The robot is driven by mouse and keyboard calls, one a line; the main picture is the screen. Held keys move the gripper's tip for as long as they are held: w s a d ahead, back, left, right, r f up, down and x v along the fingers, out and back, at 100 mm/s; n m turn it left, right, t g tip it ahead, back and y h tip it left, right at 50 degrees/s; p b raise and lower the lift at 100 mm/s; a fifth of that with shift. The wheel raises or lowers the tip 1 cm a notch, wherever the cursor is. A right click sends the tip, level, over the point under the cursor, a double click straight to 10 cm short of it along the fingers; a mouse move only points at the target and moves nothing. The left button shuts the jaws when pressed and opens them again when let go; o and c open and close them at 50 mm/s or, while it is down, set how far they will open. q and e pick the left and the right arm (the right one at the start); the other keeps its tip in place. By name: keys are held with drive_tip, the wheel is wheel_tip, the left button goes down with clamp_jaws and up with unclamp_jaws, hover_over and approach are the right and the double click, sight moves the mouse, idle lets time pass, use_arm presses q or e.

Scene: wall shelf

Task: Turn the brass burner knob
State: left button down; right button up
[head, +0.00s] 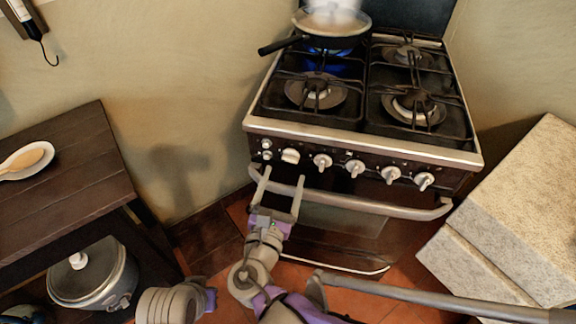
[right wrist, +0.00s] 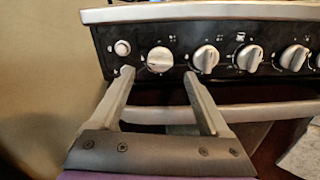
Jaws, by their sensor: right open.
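The stove's front panel carries a row of pale knobs. None of them clearly looks brass. The leftmost large knob (head: 290,155) is rounder than the others in the head view, and it also shows in the right wrist view (right wrist: 160,59). My right gripper (head: 284,174) is open and empty, just in front of and below that knob. In the right wrist view its fingertips (right wrist: 158,73) spread to either side of the knob, with no visible contact.
A steaming pan (head: 332,20) sits on the back left burner over a blue flame. The oven's handle bar (head: 360,205) runs below the knobs. A dark wooden table (head: 70,185) stands at left, and pale stone blocks (head: 510,215) stand close at right.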

sight(289, 162)
drive_tip(key=x, duration=0.4)
drive_tip(key=shift+w+d+b, duration=0.15)
drive_tip(key=shift+w+b, duration=0.2)
drive_tip(key=shift+w, duration=0.05)
